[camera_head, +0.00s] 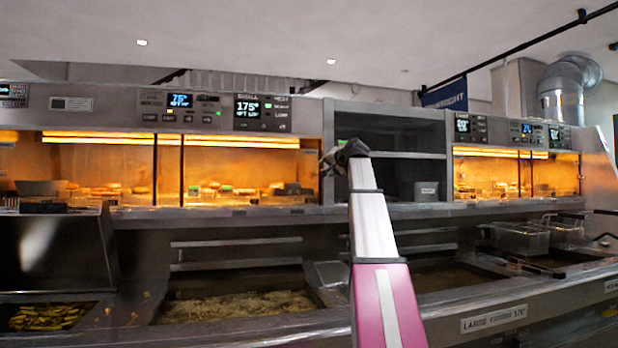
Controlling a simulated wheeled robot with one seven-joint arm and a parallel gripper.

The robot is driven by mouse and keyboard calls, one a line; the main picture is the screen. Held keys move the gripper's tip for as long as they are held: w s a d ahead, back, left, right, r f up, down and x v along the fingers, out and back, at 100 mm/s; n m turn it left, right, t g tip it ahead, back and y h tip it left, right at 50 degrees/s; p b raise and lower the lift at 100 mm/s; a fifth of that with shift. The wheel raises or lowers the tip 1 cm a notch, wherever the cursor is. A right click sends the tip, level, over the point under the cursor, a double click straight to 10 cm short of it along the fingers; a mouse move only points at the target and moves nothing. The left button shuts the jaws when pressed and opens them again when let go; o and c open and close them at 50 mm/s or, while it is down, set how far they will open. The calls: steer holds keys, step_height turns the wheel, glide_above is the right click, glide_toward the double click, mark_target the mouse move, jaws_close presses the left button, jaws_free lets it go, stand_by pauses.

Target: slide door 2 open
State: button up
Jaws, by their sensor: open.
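A heated cabinet with glass sliding doors (240,165) glows orange at the left, with food trays behind the glass. Dark upright door edges (181,170) stand near its middle. A second lit cabinet with glass doors (485,175) is at the right. No door number is readable, so I cannot tell which one is door 2. My gripper (331,160) is small and dark at the end of my raised arm, by the post at the left cabinet's right end. It is open, with nothing seen between its fingers. Whether it touches the door or post is unclear.
An open dark shelf unit (400,165) stands between the cabinets. Below are fryer vats, one with pale fries (235,307). Wire baskets (520,237) sit at the right. A metal counter edge (490,305) runs along the front. A steel hood (70,250) rises at the left.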

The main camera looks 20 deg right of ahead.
mark_target(315, 174)
steer(key=x, duration=1)
steer(key=shift+w+a, duration=0.15)
steer(key=shift+w, duration=0.1)
steer(key=shift+f, duration=0.1)
jaws_close()
